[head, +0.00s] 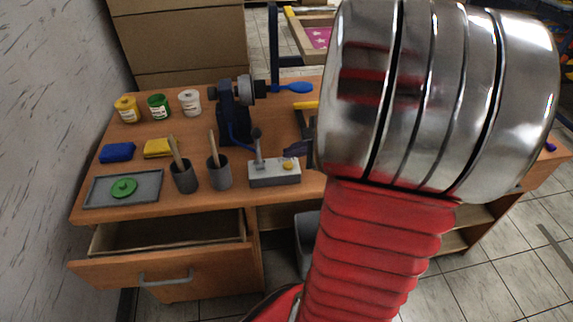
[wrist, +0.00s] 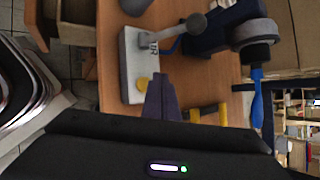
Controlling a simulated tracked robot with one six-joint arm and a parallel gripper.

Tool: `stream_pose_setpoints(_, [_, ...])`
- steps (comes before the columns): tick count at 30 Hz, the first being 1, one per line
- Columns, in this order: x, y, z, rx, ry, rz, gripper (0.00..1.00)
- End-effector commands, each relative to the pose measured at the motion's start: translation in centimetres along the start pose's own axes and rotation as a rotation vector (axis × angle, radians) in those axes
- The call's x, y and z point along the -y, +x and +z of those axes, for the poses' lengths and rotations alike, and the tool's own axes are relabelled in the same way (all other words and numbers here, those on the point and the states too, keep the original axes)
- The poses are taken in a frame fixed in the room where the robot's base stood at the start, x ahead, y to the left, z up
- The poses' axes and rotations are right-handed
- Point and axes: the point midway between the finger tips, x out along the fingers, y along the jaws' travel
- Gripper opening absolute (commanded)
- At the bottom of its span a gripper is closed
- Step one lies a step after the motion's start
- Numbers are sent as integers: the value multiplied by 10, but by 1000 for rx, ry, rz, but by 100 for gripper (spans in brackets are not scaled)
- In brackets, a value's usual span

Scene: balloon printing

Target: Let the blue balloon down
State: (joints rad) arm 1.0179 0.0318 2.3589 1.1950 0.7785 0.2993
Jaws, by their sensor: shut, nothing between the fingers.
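The blue balloon (head: 293,88) looks slim and small; it sits at the dark nozzle end of the pump machine (head: 236,105). In the wrist view the balloon (wrist: 257,102) hangs from the nozzle. A grey control box (head: 275,174) with an upright lever (head: 256,147) and a yellow button (head: 289,166) stands at the desk's front edge; the box (wrist: 130,65) also shows in the wrist view. My gripper (head: 297,149) is shut and empty, beside the button end of the box. Its dark purple fingertips (wrist: 162,103) show in the wrist view. Whether they touch the box cannot be told.
Two brush cups (head: 219,173), a grey tray with a green disc (head: 150,199), blue (head: 117,152) and yellow (head: 158,148) blocks and paint jars (head: 190,102) stand to the left. A drawer (head: 165,265) is open below. A yellow-handled thing (head: 305,105) lies behind my gripper.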

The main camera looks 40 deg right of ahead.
Motion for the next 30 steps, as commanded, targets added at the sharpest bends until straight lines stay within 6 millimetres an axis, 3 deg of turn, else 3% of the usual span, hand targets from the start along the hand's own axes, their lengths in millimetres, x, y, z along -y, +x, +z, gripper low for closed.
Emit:
stream_pose_setpoints(15, [18, -26, 19, 0, -2, 0, 0])
stream_pose_setpoints(30, [20, -28, 20, 0, 0, 0, 0])
